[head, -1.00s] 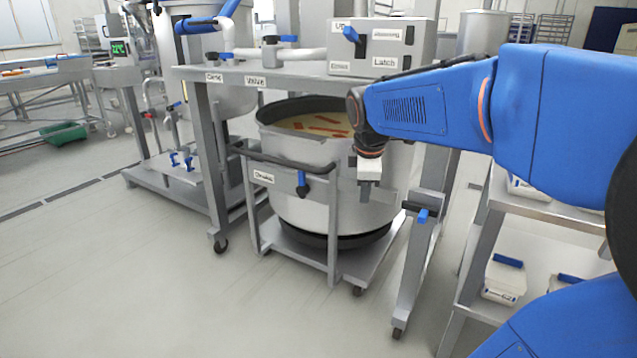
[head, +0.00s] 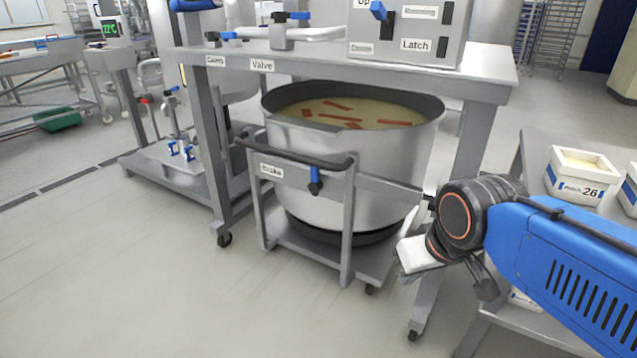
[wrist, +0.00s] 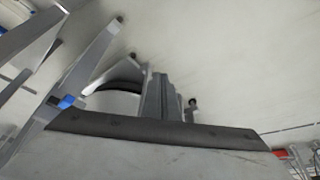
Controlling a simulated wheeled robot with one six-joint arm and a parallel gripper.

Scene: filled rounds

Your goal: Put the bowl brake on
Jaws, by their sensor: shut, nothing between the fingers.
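The bowl (head: 345,170) is a large steel vessel with a dark rim, filled with pale liquid and orange-red pieces. It sits on a grey wheeled trolley (head: 347,240) under a steel frame. A brake label (head: 271,170) is on the trolley's front bar. The blue brake lever (head: 315,182) hangs down just below the dark handle bar. My gripper (head: 410,258) is shut and empty, low and to the right of the trolley, apart from the lever. Its fingertips are hard to make out in the head view. The lever cannot be identified surely in the wrist view.
The frame's table (head: 330,59) carries a control box (head: 410,30) with a latch label and a valve label (head: 262,65). A shelf with white tubs (head: 580,176) stands to the right. The floor (head: 130,270) at front left is clear.

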